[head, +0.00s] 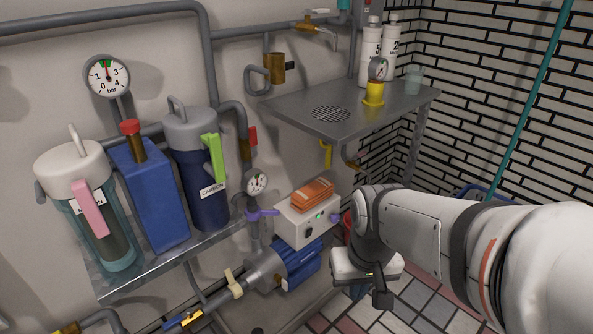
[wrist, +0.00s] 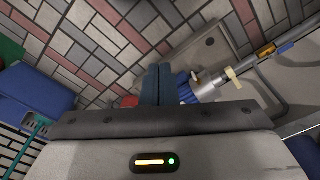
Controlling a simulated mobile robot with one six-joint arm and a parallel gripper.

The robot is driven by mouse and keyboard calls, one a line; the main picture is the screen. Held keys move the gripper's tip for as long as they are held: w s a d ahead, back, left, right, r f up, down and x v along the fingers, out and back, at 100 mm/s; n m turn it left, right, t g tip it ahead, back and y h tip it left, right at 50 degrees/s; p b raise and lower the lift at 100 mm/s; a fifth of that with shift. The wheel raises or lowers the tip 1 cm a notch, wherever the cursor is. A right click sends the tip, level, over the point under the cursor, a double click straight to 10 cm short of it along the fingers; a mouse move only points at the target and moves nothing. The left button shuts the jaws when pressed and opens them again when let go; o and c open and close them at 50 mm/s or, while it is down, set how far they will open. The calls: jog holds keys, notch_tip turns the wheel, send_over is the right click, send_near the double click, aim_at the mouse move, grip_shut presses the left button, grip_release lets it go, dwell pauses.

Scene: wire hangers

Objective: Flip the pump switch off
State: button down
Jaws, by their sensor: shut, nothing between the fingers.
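The grey control box (head: 293,229) sits above the blue pump (head: 302,262), below the metal shelf. Its front has a green light (head: 319,217) and a small dark switch (head: 309,231); I cannot tell which way the switch is tipped. My gripper (head: 357,292) hangs to the right of the box and pump, lower than the box and apart from it. In the wrist view its dark blue fingers (wrist: 155,84) are together and empty. The pump's grey end (wrist: 208,86) shows just right of the fingers there. I cannot make out the box in the wrist view.
An orange block (head: 312,194) lies on the box. The metal shelf (head: 290,105) overhangs above. Filter canisters (head: 195,160) stand at left. A blue bin (wrist: 40,88) is left in the wrist view. Tiled floor (head: 420,296) is open.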

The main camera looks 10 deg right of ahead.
jog(key=w+a+f+m+g+y+p, duration=0.1)
jog(key=w+a+f+m+y+p, duration=0.25)
jog(key=w+m+y, duration=0.5)
jog(key=w+a+f+m+g+y+p, duration=0.25)
jog(key=w+f+m+y, duration=0.2)
jog(key=w+m, duration=0.7)
jog(key=w+d+f+m+t+y+p, duration=0.2)
jog(key=w+f+m+t, duration=0.15)
jog(key=m, duration=0.25)
jog(key=w+d+f+m+t+y+p, duration=0.1)
jog(key=w+d+f+m+t+y, duration=0.15)
jog(key=f+m+t, duration=0.35)
jog(key=d+f+m+t+h+p, duration=0.2)
jog(key=d+f+m+t+h, duration=0.4)
jog(key=d+f+m+t, duration=0.3)
notch_tip(320, 180, down, 3)
jog(key=m, duration=0.5)
jog(key=shift+w+m, duration=0.3)
jog(key=shift+m, duration=0.1)
jog(key=shift+y, duration=0.25)
